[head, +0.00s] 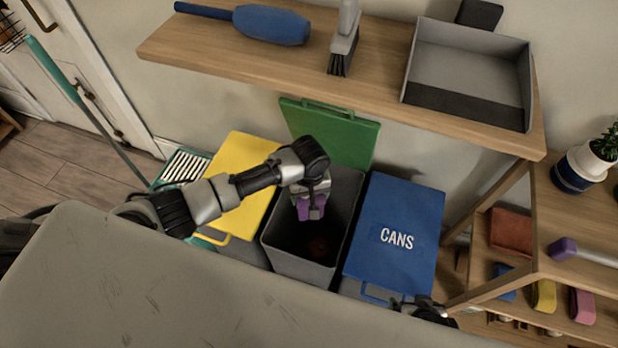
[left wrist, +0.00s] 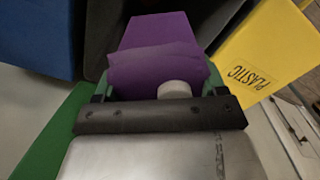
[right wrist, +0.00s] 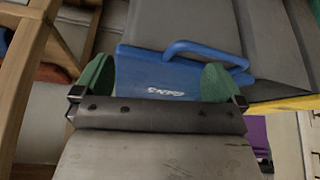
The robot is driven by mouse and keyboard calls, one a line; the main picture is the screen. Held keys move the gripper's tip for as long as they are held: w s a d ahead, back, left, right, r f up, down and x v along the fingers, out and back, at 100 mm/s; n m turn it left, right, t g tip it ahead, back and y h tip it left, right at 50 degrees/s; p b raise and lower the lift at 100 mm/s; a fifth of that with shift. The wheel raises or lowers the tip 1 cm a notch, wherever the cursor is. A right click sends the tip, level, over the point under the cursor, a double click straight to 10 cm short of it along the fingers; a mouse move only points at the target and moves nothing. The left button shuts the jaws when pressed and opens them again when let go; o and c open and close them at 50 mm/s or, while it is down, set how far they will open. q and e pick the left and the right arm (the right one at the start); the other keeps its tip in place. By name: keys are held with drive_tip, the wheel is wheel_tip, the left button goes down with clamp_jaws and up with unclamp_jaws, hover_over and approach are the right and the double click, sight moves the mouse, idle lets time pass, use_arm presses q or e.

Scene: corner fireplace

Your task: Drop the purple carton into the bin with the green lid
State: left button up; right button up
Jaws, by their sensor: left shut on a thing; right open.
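The purple carton (head: 303,209) hangs in my left gripper (head: 313,204), over the open mouth of the grey bin (head: 340,195). The bin's green lid (head: 332,135) is raised against the wall. In the left wrist view the carton (left wrist: 155,65) shows its purple side and a white cap (left wrist: 174,89); my left gripper (left wrist: 158,95) is shut on it, its fingertips mostly hidden. My right gripper (right wrist: 158,82) is open and empty, with green pads, in front of the blue bin. In the head view it is partly seen at the lower edge (head: 425,308).
The yellow-lidded plastic bin (head: 242,178) stands left of the open bin; the blue-lidded cans bin (head: 400,220) stands right. Both lids are shut. A wooden shelf (head: 380,85) with a dustpan and brush hangs above.

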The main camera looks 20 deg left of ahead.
use_arm(q)
drive_tip(key=shift+s+d+r+p, duration=0.15)
drive_tip(key=shift+s+r+p, duration=0.15)
drive_tip(key=shift+s+p, duration=0.35)
drive_tip(key=shift+p, duration=0.2)
use_arm(e)
drive_tip(key=s+d+f+g, duration=0.2)
drive_tip(key=s+f, duration=0.6)
drive_tip(key=s, duration=0.3)
drive_tip(key=s+d+f+g, duration=0.2)
drive_tip(key=s+d+f, duration=0.1)
drive_tip(key=s+f, duration=0.7)
use_arm(q)
wheel_tip(320, 180, down, 6)
drive_tip(key=b, duration=0.7)
drive_tip(key=shift+f+b, duration=0.35)
drive_tip(key=shift+f, duration=0.1)
wheel_tip(320, 180, down, 4)
drive_tip(key=shift+d+b, duration=0.1)
drive_tip(key=shift+b, duration=0.8)
use_arm(e)
wheel_tip(320, 180, down, 8)
drive_tip(key=shift+s+a+h, duration=0.25)
drive_tip(key=shift+s+h, duration=0.1)
drive_tip(key=shift+h, duration=0.05)
